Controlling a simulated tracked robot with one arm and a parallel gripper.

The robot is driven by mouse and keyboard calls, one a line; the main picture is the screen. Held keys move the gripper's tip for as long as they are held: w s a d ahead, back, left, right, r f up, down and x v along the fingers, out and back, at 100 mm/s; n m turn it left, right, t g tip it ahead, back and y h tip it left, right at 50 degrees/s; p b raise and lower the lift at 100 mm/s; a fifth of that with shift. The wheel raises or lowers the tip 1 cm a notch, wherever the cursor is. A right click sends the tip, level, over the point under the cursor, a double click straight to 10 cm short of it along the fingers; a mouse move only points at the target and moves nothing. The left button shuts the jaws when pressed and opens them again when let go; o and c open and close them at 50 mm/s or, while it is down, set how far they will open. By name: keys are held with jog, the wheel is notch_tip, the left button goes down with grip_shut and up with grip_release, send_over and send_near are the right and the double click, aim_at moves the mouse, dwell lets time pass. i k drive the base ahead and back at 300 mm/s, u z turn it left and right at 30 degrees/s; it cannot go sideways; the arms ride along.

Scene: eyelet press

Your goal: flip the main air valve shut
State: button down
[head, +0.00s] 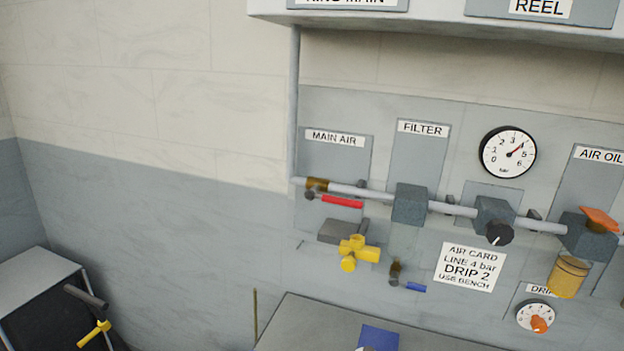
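The main air valve (317,185) is a brass body at the left end of the grey air pipe, under a MAIN AIR label (335,138). Its red lever (342,202) points right, roughly along the pipe and just below it. Nothing touches the lever. My gripper is not visible in the head view, so I cannot see where its fingers are or whether they hold anything.
Below the lever, a yellow knobbed fitting (358,253) sticks out from a grey block. A small valve with a blue lever (415,287) is lower right. The filter (410,204) is right along the pipe. A bench (310,325) lies below; a box (40,285) stands left.

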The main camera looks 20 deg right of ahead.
aim_at(310, 194)
jog(key=z, duration=0.3)
jog(key=i, duration=1)
jog(key=z, duration=0.75)
